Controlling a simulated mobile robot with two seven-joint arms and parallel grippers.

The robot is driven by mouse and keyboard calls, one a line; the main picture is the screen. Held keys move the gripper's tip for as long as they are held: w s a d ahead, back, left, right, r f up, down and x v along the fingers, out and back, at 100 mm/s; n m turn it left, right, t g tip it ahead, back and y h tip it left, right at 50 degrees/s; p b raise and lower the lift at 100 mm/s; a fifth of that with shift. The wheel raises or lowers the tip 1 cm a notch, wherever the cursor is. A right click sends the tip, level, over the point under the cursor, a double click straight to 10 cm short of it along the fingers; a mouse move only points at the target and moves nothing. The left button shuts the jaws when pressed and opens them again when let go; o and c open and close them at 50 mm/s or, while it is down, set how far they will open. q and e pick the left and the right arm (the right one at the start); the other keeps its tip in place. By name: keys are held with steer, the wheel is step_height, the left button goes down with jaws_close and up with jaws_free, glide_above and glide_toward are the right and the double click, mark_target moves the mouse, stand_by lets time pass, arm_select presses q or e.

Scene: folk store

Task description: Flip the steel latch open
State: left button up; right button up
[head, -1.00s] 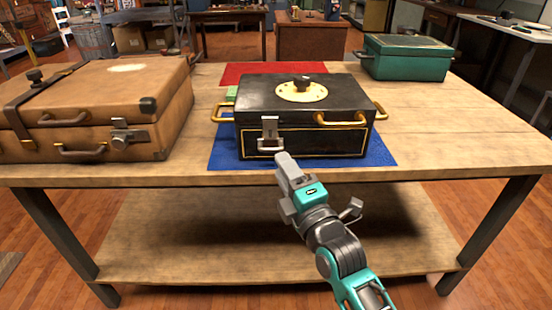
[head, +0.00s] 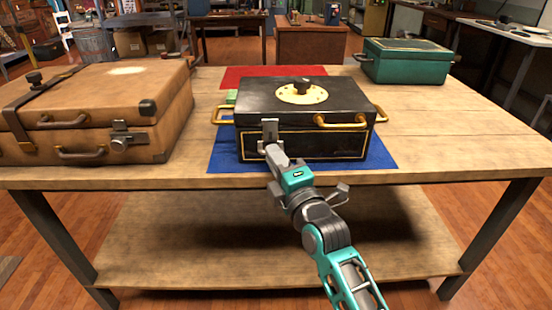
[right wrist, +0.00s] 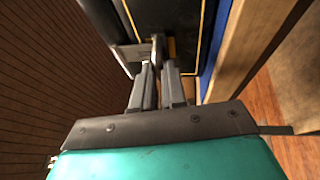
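The steel latch (head: 270,130) is on the front face of the black box (head: 330,92), near its left end. In the head view its upper plate shows, while my right gripper (head: 273,150) covers part of its lower end. In the right wrist view, my gripper's two fingers (right wrist: 160,72) point at the latch (right wrist: 130,56) with a narrow gap between them. A thin dark part of the latch lies just beyond the fingertips, in line with the gap; I cannot tell whether they touch it. The box lid is down. My left gripper is not in view.
The box stands on a blue mat (head: 222,155) on a wooden table (head: 450,130). A brown suitcase (head: 165,95) is to the left and a green box (head: 405,65) at the back right. Brass handles (head: 342,121) stick out from the black box. The table's right side is clear.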

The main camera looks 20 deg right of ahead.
jaws_close()
stand_by(0.5)
stand_by(0.5)
